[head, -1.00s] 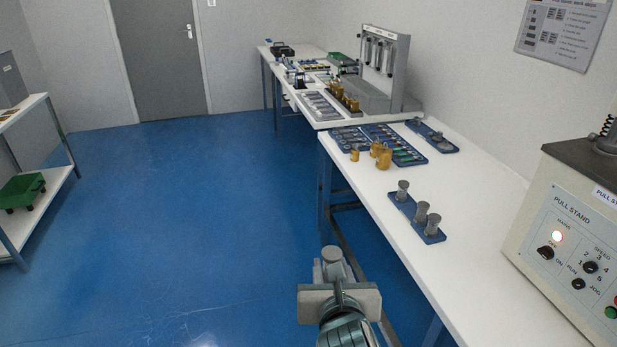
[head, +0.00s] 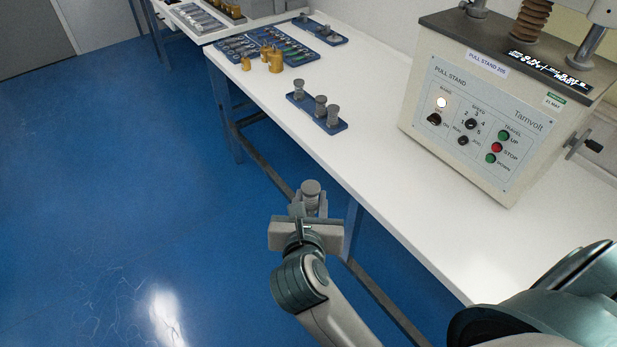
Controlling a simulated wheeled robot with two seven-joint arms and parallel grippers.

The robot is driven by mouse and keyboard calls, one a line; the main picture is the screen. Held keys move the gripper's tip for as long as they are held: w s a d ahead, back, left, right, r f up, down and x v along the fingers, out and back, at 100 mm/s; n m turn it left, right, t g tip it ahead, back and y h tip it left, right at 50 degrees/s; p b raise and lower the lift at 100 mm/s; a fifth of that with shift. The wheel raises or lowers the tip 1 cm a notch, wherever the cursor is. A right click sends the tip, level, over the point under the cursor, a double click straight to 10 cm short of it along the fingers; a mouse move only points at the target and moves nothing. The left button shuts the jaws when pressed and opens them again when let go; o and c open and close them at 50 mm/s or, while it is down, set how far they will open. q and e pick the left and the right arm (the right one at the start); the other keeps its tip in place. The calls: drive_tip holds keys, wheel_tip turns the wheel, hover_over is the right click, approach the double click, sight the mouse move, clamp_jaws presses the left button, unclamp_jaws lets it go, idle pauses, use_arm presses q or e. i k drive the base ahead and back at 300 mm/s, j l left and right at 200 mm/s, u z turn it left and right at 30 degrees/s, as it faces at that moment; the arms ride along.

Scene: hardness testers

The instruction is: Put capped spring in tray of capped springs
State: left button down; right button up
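A grey capped spring (head: 311,187), with a round flat cap, stands upright in my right gripper (head: 309,207). This gripper is shut on its lower part, which the fingers partly hide. It is over the blue floor, just off the table's front edge. The blue tray of capped springs (head: 309,104) lies on the white table, beyond and above the gripper in the head view. It holds three similar grey pieces: one at its far left end (head: 299,87) and two close together (head: 320,104) toward its right end, with a gap between. My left gripper is not in view.
The white table (head: 385,190) is clear in front of the pull stand (head: 470,125). Brass weights (head: 275,63) and blue trays of small parts (head: 290,48) lie farther back. Another blue tray (head: 322,30) is near the wall. A part of my arm fills the lower right.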

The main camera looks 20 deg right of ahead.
sight(310, 107)
drive_tip(key=i+j+z, duration=0.5)
drive_tip(key=i+j, duration=0.25)
drive_tip(key=i, duration=0.2)
drive_tip(key=i+j+z, duration=0.45)
drive_tip(key=i+j, duration=0.35)
drive_tip(key=j, duration=0.3)
